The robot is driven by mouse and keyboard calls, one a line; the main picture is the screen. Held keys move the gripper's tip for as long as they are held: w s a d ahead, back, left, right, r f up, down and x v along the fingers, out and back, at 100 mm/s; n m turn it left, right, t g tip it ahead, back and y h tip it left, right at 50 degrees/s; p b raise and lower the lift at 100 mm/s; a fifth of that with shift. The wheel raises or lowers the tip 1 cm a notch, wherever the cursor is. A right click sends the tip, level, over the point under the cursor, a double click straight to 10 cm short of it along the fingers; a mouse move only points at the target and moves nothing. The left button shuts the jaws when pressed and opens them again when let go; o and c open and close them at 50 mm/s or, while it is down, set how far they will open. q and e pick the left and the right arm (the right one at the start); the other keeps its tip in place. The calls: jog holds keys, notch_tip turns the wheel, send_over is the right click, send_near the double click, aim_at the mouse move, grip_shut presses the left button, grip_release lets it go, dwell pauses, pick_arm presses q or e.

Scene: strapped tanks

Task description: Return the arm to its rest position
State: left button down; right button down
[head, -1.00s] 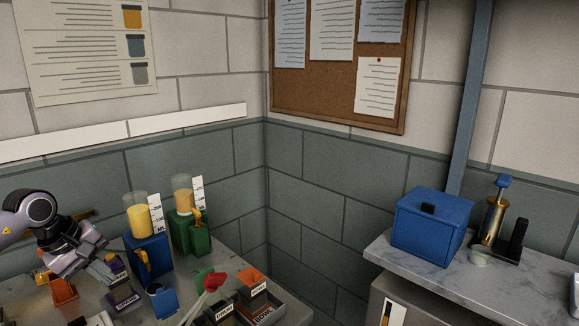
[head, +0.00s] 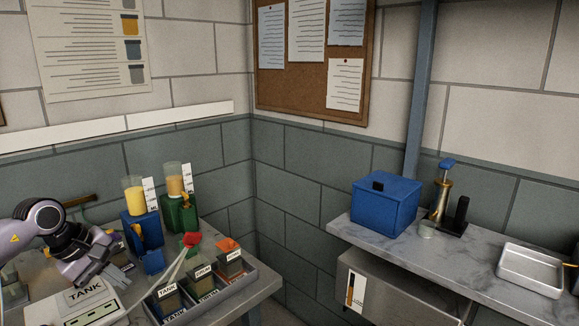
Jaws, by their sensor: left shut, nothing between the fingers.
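My left gripper (head: 118,277) is shut and empty. It hangs above the left marble table, left of the labelled tray and close over the white block marked TANK (head: 88,301). Its arm comes in from the left edge of the head view. My right gripper is not in view. A blue tank (head: 147,232) and a green tank (head: 180,215), each topped by a clear cylinder of yellow contents, stand at the back of this table, beyond the gripper.
On the right counter (head: 370,247) stand a blue box (head: 387,206), a brass pump-like device (head: 441,203) and a metal tray (head: 531,270). A gap separates table and counter.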

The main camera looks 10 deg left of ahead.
pick_arm(q)
jog(key=s+d+f+n+t+h, duration=0.3)
jog(key=d+n+h, duration=0.3)
jog(key=d+n, duration=0.5)
jog(key=s+d+f+n+t+h, duration=0.2)
jog(key=d+n+h, duration=0.5)
jog(key=d, duration=0.8)
jog(key=s+a+f+m+y, duration=0.4)
jog(key=s+f+m+y, duration=0.3)
jog(key=m, duration=0.9)
jog(key=s+a+f+m+t+y, duration=0.1)
jog(key=s+a+f+m+y, duration=0.3)
jog(key=s+f+m+y, duration=0.3)
jog(key=s+f+m, duration=0.3)
jog(key=f+m, duration=0.3)
jog(key=m, duration=0.3)
jog(key=shift+s+f+m+t, duration=0.2)
jog(key=shift+s+m+t, duration=0.1)
jog(key=shift+s, duration=0.05)
